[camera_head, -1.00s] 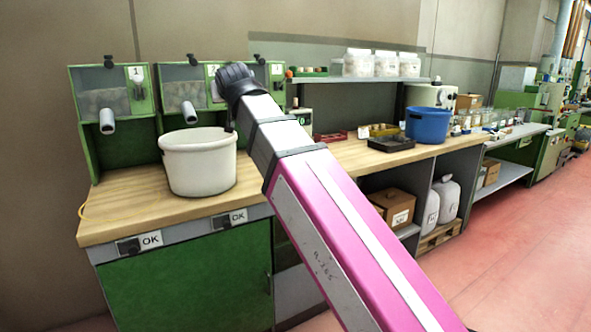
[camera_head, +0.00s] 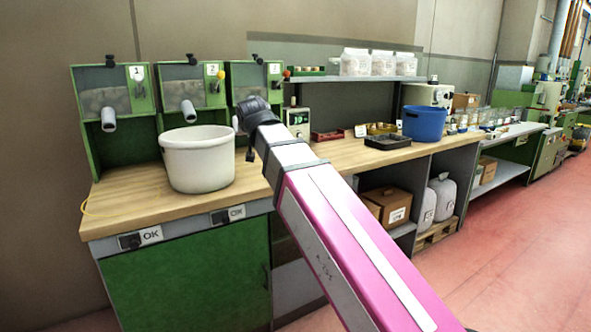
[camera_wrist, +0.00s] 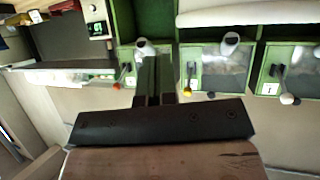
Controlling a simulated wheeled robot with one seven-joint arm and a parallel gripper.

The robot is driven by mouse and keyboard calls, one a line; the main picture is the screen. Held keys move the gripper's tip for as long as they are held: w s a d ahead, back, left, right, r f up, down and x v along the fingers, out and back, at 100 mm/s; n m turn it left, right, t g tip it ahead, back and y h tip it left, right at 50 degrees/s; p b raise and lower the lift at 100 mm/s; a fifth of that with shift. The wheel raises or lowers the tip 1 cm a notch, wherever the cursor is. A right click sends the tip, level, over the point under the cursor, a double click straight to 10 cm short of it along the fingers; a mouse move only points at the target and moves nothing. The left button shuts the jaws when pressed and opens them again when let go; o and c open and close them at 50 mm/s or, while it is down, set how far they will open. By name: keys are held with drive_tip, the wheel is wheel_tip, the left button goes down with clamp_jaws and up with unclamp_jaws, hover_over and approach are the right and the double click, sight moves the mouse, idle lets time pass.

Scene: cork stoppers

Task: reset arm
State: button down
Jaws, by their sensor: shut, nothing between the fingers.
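My pink and grey arm reaches up over the bench in the head view, ending in a black wrist joint in front of the third dispenser. In the wrist view my gripper (camera_wrist: 153,72) shows as two dark fingers side by side. They are shut with nothing between them. The wrist view is upside down, with the green dispensers (camera_wrist: 205,70) beyond the fingers. In the head view the gripper is mostly hidden behind the arm.
A white bucket (camera_head: 198,165) stands on the wooden bench (camera_head: 125,205) before the numbered dispensers (camera_head: 112,90). A blue bucket (camera_head: 424,123) and a dark tray (camera_head: 387,142) sit farther right. The red floor (camera_head: 490,260) at right is clear.

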drive_tip(key=d+f+m+g+h, duration=0.1)
drive_tip(key=d+f+g, duration=0.1)
drive_tip(key=d+f, duration=0.6)
drive_tip(key=d+f+g+h, duration=0.15)
drive_tip(key=d+f, duration=0.25)
drive_tip(key=f, duration=0.8)
drive_tip(key=d+f+m+g+h, duration=0.1)
drive_tip(key=d+f+g, duration=0.1)
drive_tip(key=d+f, duration=0.7)
drive_tip(key=s+d+f+g, duration=0.2)
drive_tip(key=s+d+f, duration=0.2)
drive_tip(key=f, duration=0.4)
drive_tip(key=s+d+f+m+g, duration=0.1)
drive_tip(key=s+d+f, duration=0.3)
drive_tip(key=f, duration=0.4)
drive_tip(key=s+d+f+m+g, duration=0.1)
drive_tip(key=s+d+f+g, duration=0.2)
drive_tip(key=s+d+f, duration=0.2)
wheel_tip(320, 180, down, 3)
drive_tip(key=shift+g, duration=0.25)
